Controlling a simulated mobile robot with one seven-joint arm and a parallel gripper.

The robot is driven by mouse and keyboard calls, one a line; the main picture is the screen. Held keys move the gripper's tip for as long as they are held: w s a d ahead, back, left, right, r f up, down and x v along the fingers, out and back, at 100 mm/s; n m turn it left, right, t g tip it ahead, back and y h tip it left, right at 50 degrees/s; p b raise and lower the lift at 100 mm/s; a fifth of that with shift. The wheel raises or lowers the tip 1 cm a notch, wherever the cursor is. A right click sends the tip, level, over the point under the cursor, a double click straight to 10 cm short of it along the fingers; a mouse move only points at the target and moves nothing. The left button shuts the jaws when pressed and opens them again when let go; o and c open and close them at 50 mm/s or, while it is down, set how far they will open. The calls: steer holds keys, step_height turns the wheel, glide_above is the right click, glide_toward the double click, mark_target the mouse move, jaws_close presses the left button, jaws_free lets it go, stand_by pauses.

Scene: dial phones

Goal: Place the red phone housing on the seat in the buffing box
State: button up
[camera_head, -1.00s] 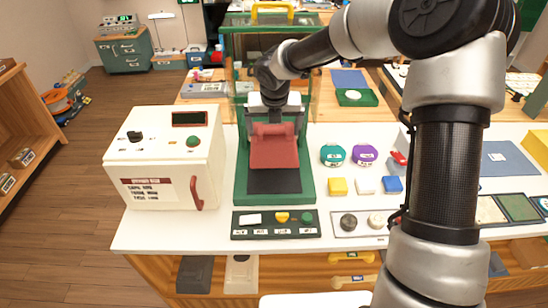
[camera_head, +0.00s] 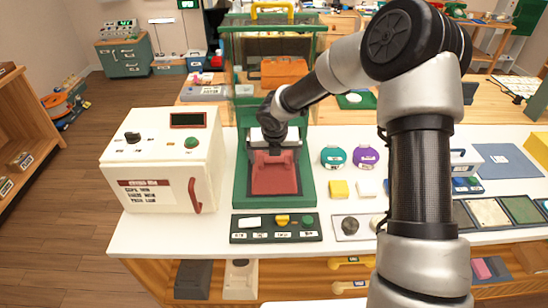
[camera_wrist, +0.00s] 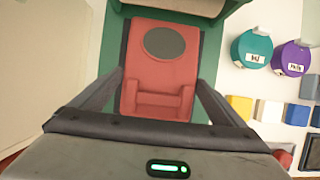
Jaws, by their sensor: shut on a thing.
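The red phone housing (camera_head: 274,176) is in the green buffing box (camera_head: 307,190), over its dark seat area. In the wrist view the housing (camera_wrist: 159,72) lies between my fingers, with a dark oval on its face. The dark seat (camera_wrist: 201,108) shows as a strip beside the housing, which covers most of it. I cannot tell whether the housing touches the seat. The box's clear upper cover (camera_head: 265,50) stands raised behind.
A white cabinet (camera_head: 160,160) with a red handle stands close left of the box. A control strip (camera_head: 277,228) lies in front. A teal disc (camera_head: 333,157), a purple disc (camera_head: 366,156) and a yellow block (camera_head: 339,189) are to the right.

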steer(key=o, duration=1.3)
steer(key=shift+o, duration=0.2)
steer(key=p+v, duration=0.2)
steer(key=v, duration=1)
